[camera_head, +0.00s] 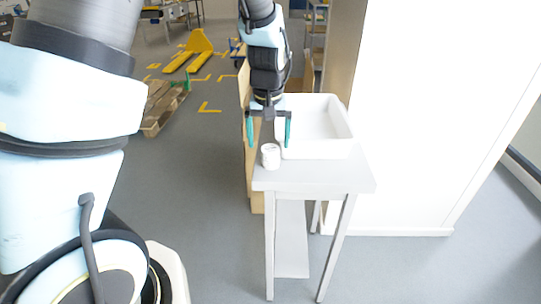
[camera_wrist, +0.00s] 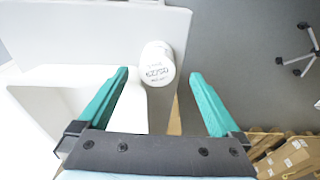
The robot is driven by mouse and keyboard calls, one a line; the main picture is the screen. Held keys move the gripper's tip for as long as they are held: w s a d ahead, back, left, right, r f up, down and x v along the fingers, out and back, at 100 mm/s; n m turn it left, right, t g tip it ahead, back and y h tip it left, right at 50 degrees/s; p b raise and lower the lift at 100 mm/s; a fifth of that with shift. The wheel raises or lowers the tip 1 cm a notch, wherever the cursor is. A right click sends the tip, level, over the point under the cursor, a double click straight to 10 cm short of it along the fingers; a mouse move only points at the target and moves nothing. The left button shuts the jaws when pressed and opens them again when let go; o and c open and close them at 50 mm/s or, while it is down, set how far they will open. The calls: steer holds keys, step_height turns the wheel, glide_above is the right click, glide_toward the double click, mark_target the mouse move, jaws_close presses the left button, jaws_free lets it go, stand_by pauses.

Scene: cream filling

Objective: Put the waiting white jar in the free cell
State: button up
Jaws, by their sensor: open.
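The white jar (camera_head: 270,157) stands upright near the front left edge of a small white table (camera_head: 320,180). In the wrist view the jar (camera_wrist: 158,66) shows dark writing on its round white top. My gripper (camera_head: 269,138) is open and empty, pointing down above the jar. In the wrist view the jar lies just beyond the open fingertips (camera_wrist: 159,78), roughly centred between them. I cannot make out a free cell in either view.
A white open bin (camera_head: 343,135) stands on the table right behind the jar; it also shows in the wrist view (camera_wrist: 30,92). A white wall panel (camera_head: 430,120) rises to the right. A wooden pallet (camera_head: 160,106) and a yellow pallet jack (camera_head: 197,45) are on the floor behind.

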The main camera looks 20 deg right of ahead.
mark_target(270, 149)
steer(key=shift+w+d+f+p, duration=0.2)
steer(key=shift+f+p, duration=0.15)
steer(key=shift+f, duration=0.75)
steer(key=shift+w+d+f+p, duration=0.15)
steer(key=shift+f+p, duration=0.15)
steer(key=shift+f, duration=0.8)
steer(key=shift+s, duration=0.1)
steer(key=shift+c, duration=0.3)
jaws_close()
steer(key=shift+r, duration=0.15)
